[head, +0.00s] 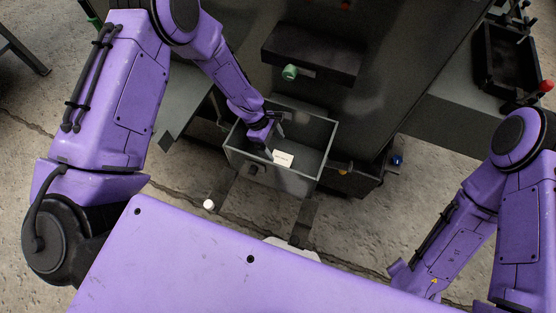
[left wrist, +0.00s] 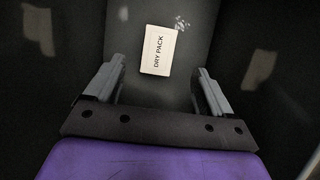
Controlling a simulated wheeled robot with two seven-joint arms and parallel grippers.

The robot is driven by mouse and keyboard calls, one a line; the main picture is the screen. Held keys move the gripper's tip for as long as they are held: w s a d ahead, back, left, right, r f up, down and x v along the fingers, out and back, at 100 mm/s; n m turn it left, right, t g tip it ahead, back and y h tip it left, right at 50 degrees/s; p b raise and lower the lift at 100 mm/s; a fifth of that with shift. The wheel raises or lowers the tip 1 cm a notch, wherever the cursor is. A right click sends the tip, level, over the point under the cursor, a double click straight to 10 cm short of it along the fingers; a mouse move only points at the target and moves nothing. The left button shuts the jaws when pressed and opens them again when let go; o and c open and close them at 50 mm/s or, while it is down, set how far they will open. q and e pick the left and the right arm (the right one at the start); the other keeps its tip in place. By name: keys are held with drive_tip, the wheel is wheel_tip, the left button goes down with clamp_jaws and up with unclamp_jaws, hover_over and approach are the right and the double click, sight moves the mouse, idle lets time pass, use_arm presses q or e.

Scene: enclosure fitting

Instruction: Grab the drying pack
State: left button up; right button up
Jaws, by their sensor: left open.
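The drying pack (head: 283,158) is a small cream-white rectangle lying on the floor of an open grey box (head: 323,134). In the left wrist view the pack (left wrist: 159,51) reads "DRY PACK" and lies beyond the fingertips, roughly between their lines. My left gripper (head: 278,133) reaches down into the box, and its two fingers (left wrist: 156,77) are spread apart with nothing between them. The pack is apart from both fingers. My right arm is at the right of the head view, but its gripper cannot be made out.
The box walls stand close around my left gripper. A dark block with a green knob (head: 290,72) sits behind the box. A black tray (head: 487,62) is at the upper right. A blue knob (head: 397,160) and a white ball-shaped knob (head: 208,204) show near the box.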

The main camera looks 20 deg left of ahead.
sight(282, 158)
use_arm(q)
drive_tip(key=x, duration=0.8)
drive_tip(key=shift+w+a, duration=0.1)
drive_tip(key=shift+a, duration=0.1)
drive_tip(key=c, duration=1.1)
drive_tip(key=shift+c, duration=0.2)
